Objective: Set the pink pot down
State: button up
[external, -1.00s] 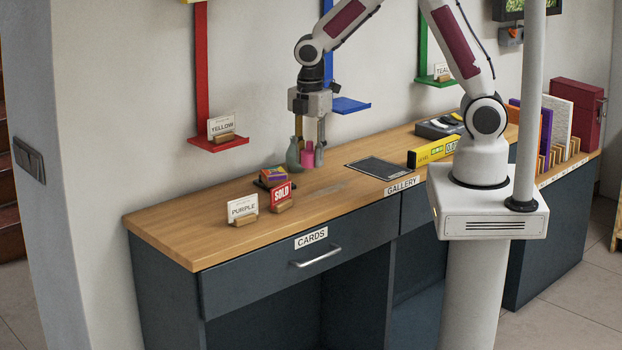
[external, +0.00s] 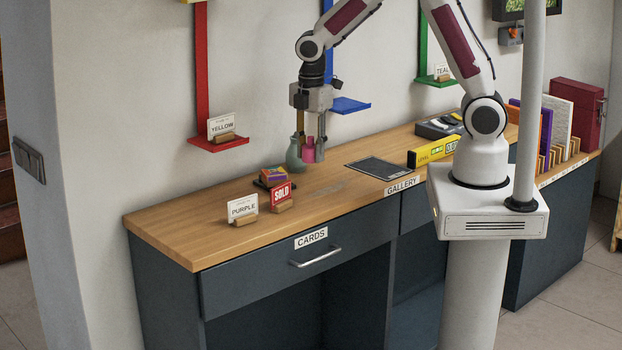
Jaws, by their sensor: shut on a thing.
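The pink pot (external: 309,155) is small and held between the fingers of my gripper (external: 310,149), above the wooden counter (external: 345,205). My gripper points down and is shut on the pot. The pot overlaps the right side of a grey-green vase (external: 293,157) in the picture. I cannot tell whether the pot touches the vase, or how far its base is from the counter. The fingers partly hide the pot.
A purple and orange block (external: 273,175), a red SOLD sign (external: 281,193) and a PURPLE card (external: 242,208) stand to the left. The counter front is clear.

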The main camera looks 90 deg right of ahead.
jog(key=s+d+m, duration=0.2)
jog(key=d, duration=0.4)
send_over(338, 183)
jog(key=shift+d, duration=0.15)
jog(key=shift+f, duration=3.05)
jog(key=shift+f, duration=0.1)
jog(key=shift+f, duration=1.8)
jog(key=shift+f, duration=0.1)
jog(key=o, duration=1.3)
